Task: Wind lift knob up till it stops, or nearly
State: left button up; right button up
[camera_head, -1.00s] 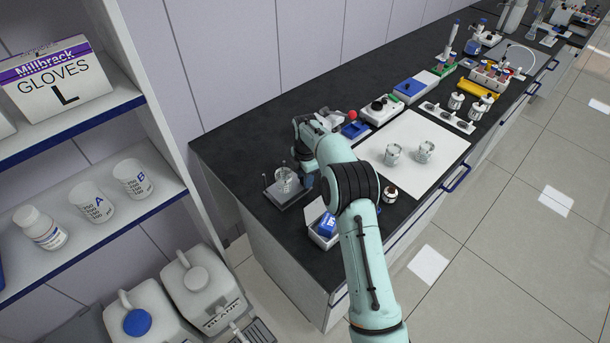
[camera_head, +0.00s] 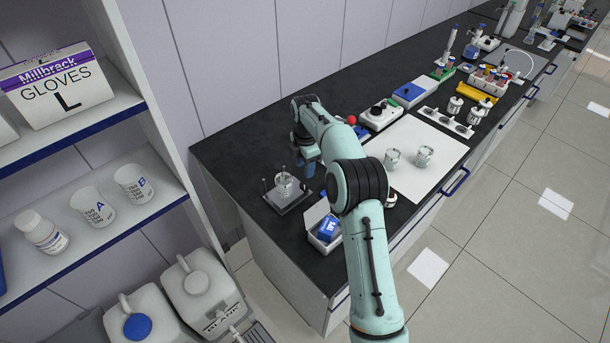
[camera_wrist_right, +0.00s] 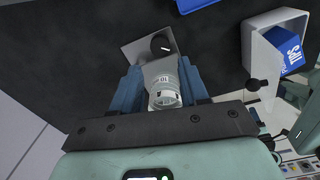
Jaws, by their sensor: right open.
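The lift stand (camera_head: 290,204) is a small grey platform with thin posts near the bench's left end. A clear glass jar (camera_head: 284,186) stands on it. In the right wrist view the stand's grey plate (camera_wrist_right: 134,50) carries a round black knob (camera_wrist_right: 160,44) with a white mark, just past my fingertips. I cannot make out the knob in the head view. My right gripper (camera_head: 308,168) points down beside the stand, open, with blue fingers. In the right wrist view the glass jar (camera_wrist_right: 163,84) shows between the fingers of the gripper (camera_wrist_right: 159,68); contact is not visible. My left gripper is out of view.
An open white box (camera_head: 313,217) with a blue item is close to the stand's right; the box also shows in the right wrist view (camera_wrist_right: 250,60). A white mat (camera_head: 435,172) with two jars lies farther right. A shelf (camera_head: 150,207) stands left. Dark bench top is clear behind the stand.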

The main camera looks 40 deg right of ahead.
notch_tip(320, 180, up, 4)
jog(key=r, duration=0.1)
send_over(304, 184)
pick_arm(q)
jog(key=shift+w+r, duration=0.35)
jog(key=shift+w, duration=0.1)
pick_arm(e)
jog(key=shift+s+r, duration=0.2)
jog(key=shift+s, duration=0.1)
jog(key=shift+o, duration=1.4)
notch_tip(304, 184, down, 12)
jog(key=n, duration=0.1)
jog(key=n+b, duration=0.2)
jog(key=shift+w+f+n, duration=0.15)
jog(key=shift+f+n, duration=0.1)
jog(key=shift+n, duration=0.05)
jog(key=shift+f, duration=0.5)
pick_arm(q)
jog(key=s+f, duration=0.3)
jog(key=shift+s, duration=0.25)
